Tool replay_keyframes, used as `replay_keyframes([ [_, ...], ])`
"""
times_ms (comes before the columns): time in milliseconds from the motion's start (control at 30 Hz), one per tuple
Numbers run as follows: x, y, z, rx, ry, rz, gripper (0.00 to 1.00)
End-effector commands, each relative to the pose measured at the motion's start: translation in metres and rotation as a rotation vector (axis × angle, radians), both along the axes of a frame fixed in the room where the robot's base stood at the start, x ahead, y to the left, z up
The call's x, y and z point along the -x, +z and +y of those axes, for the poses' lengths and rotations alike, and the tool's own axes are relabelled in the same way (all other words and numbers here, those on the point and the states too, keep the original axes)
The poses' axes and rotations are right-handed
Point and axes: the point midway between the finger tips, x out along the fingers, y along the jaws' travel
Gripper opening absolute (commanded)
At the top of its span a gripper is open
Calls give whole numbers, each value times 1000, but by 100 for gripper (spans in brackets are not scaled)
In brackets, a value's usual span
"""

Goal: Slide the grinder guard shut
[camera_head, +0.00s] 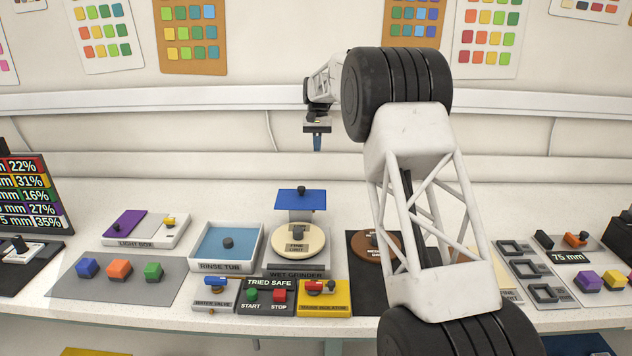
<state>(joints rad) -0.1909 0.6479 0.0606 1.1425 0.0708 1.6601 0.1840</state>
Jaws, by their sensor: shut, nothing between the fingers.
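The wet grinder (297,272) stands in the middle of the bench, with a round cream disc (283,243) labelled fine grit on top. Its guard appears to be the blue plate (315,201) with a small dark knob (301,190), raised behind the disc and leaving the disc uncovered. My gripper (317,146) is shut and empty. It hangs in the air above and behind the guard in the picture, pointing down and apart from it.
In front are the blue water valve (215,293), the start and stop box (267,284) and the yellow isolator (324,303). The rinse tub (228,267) is to the left. My arm covers part of the bench on the right.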

Motion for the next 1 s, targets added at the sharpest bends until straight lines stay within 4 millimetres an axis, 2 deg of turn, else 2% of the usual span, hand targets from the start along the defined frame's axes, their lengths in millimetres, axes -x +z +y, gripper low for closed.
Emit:
replay_keyframes([
  [633,-2,-7,2,1,0,5,0],
  [867,5,-24,2,1,0,5,0],
  [1000,12,-41,2,1,0,5,0],
])
